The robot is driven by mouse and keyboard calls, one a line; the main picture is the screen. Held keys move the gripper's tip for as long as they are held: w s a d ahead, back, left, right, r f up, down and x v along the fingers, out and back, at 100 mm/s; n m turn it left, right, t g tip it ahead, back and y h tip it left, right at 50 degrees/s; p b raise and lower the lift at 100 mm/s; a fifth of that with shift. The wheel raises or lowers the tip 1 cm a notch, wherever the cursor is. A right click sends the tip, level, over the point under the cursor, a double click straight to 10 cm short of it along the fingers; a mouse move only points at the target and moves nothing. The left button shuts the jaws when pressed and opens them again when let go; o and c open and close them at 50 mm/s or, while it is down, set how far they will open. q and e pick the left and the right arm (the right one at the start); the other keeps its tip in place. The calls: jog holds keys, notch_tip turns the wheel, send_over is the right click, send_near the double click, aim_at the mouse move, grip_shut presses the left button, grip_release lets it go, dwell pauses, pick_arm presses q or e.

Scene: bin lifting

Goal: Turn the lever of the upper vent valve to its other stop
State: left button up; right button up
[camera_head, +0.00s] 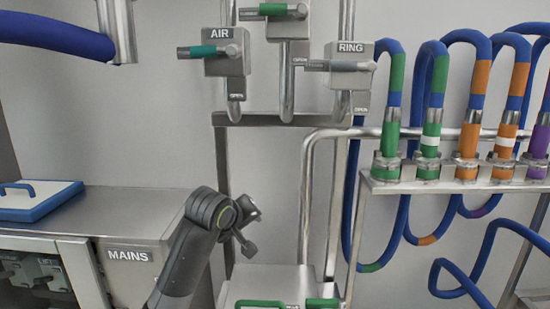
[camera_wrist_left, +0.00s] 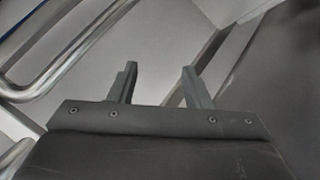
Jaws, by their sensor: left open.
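Three wall valves show at the top of the head view. The highest has a green lever (camera_head: 276,9) pointing left across its grey body (camera_head: 287,27); its label is not readable, and I cannot tell if it is the vent valve. The AIR valve (camera_head: 227,60) has a teal lever (camera_head: 203,51) pointing left. The RING valve (camera_head: 350,75) has a grey lever (camera_head: 330,65) lying level. My left gripper (camera_head: 250,229) is well below the valves, apart from them. The left wrist view shows its two fingers (camera_wrist_left: 159,75) apart with nothing between them. My right gripper is out of view.
A MAINS cabinet (camera_head: 128,256) stands at left with a blue-edged tray (camera_head: 35,206) on top. A rack (camera_head: 455,187) with several hoses is at right. Steel pipes (camera_head: 305,200) run between. A blue hose end (camera_head: 60,36) hangs upper left.

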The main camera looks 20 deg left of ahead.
pick_arm(q)
notch_tip(320, 180, up, 16)
jog(key=w+d+r+n+t, duration=0.1)
jog(key=w+n+t, duration=0.1)
jog(key=n+t+h, duration=0.2)
jog(key=n+t, duration=0.2)
jog(key=n, duration=0.2)
send_near(272, 6)
jog(key=shift+g, duration=0.3)
jog(key=p+x, duration=0.6)
jog(key=p, duration=0.1)
jog(key=p+x, duration=0.3)
jog(key=shift+w+r, duration=0.25)
jog(key=shift+w, duration=0.15)
jog(key=shift+p+x, duration=0.5)
jog(key=shift+x, duration=0.35)
jog(key=shift+f, duration=0.2)
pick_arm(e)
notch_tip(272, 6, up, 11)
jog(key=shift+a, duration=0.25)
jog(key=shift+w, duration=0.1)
pick_arm(q)
jog(key=shift+s, duration=0.1)
grip_shut()
